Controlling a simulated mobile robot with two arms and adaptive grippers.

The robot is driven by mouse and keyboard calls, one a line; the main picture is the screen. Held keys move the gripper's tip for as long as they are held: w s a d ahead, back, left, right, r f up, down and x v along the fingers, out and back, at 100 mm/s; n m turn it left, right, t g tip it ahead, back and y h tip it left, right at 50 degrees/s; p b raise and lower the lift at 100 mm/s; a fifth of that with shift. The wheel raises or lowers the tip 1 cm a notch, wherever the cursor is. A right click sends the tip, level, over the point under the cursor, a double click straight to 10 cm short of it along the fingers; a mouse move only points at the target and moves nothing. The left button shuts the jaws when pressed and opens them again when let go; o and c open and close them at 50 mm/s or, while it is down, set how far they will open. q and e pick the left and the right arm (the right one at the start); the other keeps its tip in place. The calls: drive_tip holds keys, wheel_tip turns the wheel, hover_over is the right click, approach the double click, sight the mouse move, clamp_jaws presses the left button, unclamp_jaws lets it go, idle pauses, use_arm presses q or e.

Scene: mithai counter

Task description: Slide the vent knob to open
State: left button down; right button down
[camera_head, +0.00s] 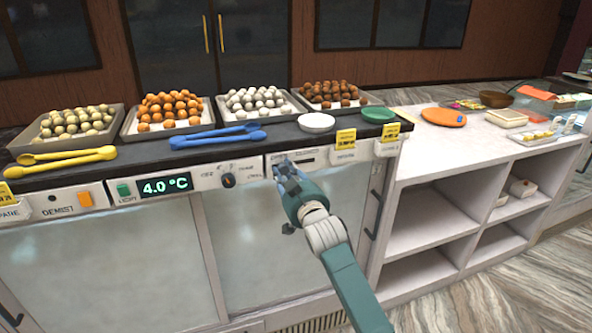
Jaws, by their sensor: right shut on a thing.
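The vent panel (318,155) is a pale section of the counter's front strip, with small lettering and a dark horizontal slot (307,161). My right gripper (281,168) is up against the left end of this panel, and its arm reaches in from the lower right. It is shut on the vent knob, which its fingers hide. The slot shows bare to the right of the fingers. I cannot read the lettering well enough to tell the knob's exact setting. My left gripper is not in view.
A round dark dial (228,180) and a green temperature display (166,186) sit left on the strip. Open shelves (430,219) are at the right.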

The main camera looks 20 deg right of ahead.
drive_tip(key=shift+a+r, duration=0.4)
drive_tip(key=shift+a, duration=0.25)
drive_tip(key=shift+d, duration=0.25)
drive_tip(key=c, duration=1.9)
unclamp_jaws()
drive_tip(key=o, duration=0.4)
drive_tip(key=shift+o, duration=0.3)
drive_tip(key=shift+a+f, duration=0.1)
drive_tip(key=shift+s+f, duration=0.1)
drive_tip(key=shift+s, duration=0.25)
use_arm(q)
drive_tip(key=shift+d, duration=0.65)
use_arm(e)
drive_tip(key=s, duration=1.1)
drive_tip(key=shift+s+d, duration=0.2)
